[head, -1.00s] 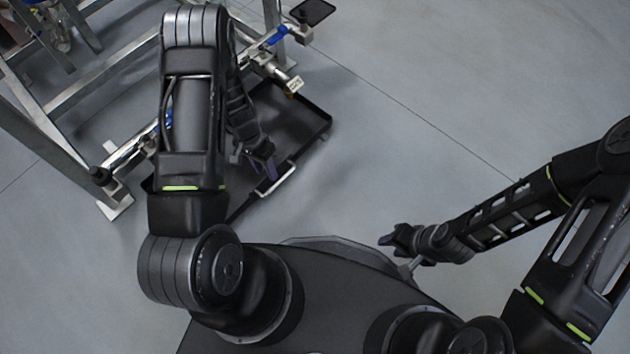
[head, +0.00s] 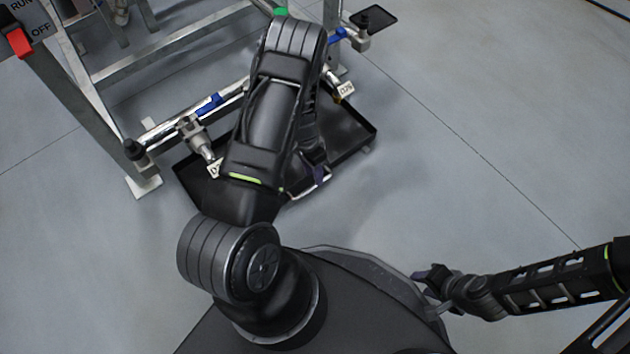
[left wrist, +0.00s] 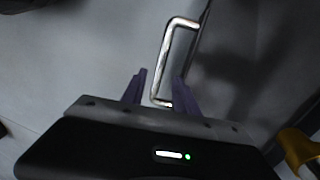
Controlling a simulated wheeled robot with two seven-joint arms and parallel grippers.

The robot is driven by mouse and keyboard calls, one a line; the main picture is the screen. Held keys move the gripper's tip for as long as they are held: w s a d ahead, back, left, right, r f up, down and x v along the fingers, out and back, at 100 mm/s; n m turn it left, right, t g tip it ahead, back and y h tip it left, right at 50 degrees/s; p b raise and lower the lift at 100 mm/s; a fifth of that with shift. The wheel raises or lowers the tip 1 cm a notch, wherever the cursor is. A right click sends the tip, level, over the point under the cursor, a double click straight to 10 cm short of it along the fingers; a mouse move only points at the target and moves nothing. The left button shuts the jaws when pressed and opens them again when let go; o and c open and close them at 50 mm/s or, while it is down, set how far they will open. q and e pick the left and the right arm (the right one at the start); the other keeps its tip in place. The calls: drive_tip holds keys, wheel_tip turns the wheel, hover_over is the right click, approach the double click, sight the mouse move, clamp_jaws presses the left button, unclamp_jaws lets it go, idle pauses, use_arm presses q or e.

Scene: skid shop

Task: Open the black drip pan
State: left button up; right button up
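The black drip pan (head: 357,137) lies low under the metal frame, its front edge facing me. Its silver bar handle (head: 300,194) is on that front edge, partly hidden by my left arm. In the left wrist view the handle (left wrist: 165,60) runs into the gap between the two purple-grey fingers. My left gripper (head: 318,175) is at the handle's right part in the head view. In the left wrist view it (left wrist: 157,88) is open, with space between the fingers and the bar. My right gripper (head: 424,280) is low beside my base, away from the pan; its fingers are too small to judge.
A metal skid frame (head: 165,62) stands at the upper left, with a pipe, blue-handled valves (head: 208,104) and hanging tags (head: 346,90) above the pan. A small black plate (head: 373,18) sticks out at the top. The floor to the right is clear.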

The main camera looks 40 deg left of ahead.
use_arm(q)
drive_tip(key=b+x, duration=0.1)
drive_tip(key=x, duration=0.2)
drive_tip(key=shift+f, duration=0.3)
drive_tip(key=shift+c, duration=0.3)
clamp_jaws()
idle(0.9)
